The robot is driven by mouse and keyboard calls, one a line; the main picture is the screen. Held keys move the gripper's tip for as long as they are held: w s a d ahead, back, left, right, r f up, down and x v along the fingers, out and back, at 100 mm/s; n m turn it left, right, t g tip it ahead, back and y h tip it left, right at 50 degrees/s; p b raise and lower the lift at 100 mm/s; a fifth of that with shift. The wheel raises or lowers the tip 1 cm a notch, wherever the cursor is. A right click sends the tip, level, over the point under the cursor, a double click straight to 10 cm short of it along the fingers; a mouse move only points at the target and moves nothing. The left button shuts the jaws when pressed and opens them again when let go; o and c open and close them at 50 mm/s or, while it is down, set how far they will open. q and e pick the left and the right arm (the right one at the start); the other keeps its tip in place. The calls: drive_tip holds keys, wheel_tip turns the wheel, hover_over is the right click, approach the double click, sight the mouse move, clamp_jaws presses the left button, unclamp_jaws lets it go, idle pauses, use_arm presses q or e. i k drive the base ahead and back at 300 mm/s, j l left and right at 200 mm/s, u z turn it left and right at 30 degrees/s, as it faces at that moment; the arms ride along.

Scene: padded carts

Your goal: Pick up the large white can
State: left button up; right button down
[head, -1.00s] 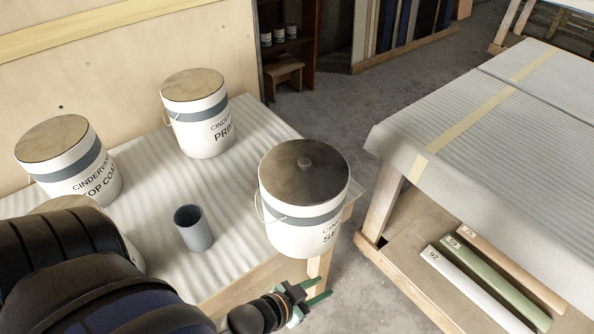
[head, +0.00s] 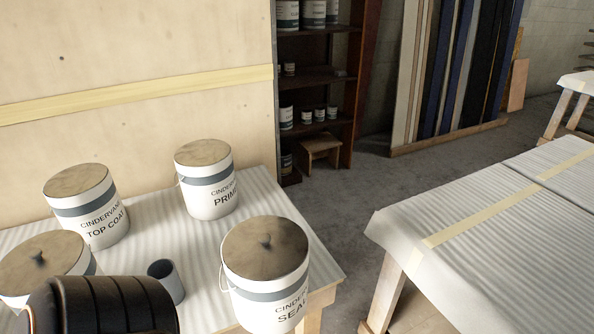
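Several white cans with grey bands and brownish lids stand upright on the padded cart (head: 325,265) in the head view. The can marked "SEAL" (head: 262,290) stands near the cart's right corner, has a knob on its lid and looks largest. The "PRIM…" can (head: 212,200) stands at the back, and the "TOP COAT" can (head: 100,225) is left of it. Another can (head: 80,262) at the left edge also has a lid knob; my black arm link partly hides it. Neither gripper is in view.
A small grey cup (head: 170,285) stands between the cans. A second padded cart (head: 480,235) is at right, across a strip of concrete floor (head: 350,215). A plywood panel (head: 140,60) rises behind the cans. A dark shelf (head: 315,75) and a stool (head: 322,147) are beyond.

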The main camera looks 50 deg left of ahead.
sight(277, 306)
drive_tip(key=i+l+u, duration=0.15)
drive_tip(key=l, duration=0.25)
drive_tip(key=i+l+u, duration=0.15)
drive_tip(key=l, duration=0.25)
drive_tip(key=u, duration=1.5)
